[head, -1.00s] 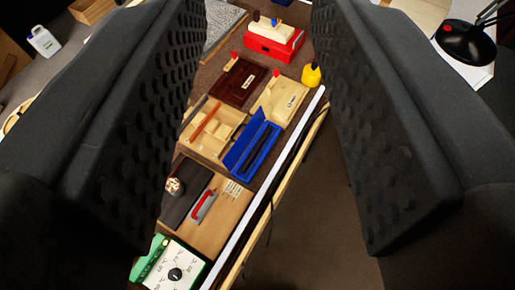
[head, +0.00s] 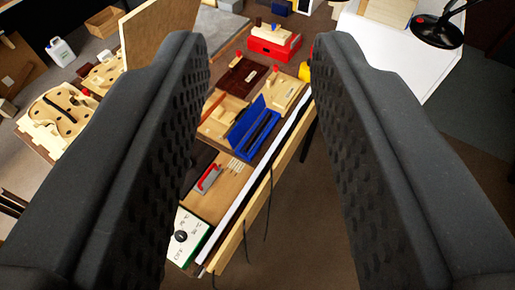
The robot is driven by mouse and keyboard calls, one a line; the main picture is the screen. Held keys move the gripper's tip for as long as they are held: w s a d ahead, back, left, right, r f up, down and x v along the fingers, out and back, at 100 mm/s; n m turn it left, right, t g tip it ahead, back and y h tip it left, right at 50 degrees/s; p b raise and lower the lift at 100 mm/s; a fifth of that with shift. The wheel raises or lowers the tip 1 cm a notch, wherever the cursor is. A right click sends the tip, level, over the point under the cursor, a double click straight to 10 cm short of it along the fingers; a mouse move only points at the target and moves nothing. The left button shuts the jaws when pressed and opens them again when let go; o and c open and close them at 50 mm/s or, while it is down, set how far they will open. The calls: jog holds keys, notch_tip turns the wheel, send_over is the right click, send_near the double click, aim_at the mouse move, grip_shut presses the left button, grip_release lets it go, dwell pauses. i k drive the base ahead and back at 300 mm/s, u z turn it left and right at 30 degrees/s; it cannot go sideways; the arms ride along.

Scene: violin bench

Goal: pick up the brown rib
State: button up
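My gripper (head: 262,48) is open and empty, its two black padded fingers wide apart and high above the bench. A thin reddish-brown strip, which looks like the brown rib (head: 213,104), lies across a pale wooden tray (head: 233,105) just right of the left finger. The finger's edge hides part of the strip and tray. The fingers are well apart from it.
An open blue case (head: 256,133) stands beside the tray. A dark brown block (head: 240,76), a red box (head: 273,48) and a red-handled tool (head: 208,179) are on the bench. A green-and-white dial box (head: 184,237) sits at the near end.

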aim_at(259, 131)
jog(key=z, duration=0.2)
jog(key=i, duration=1)
jog(key=u, duration=0.4)
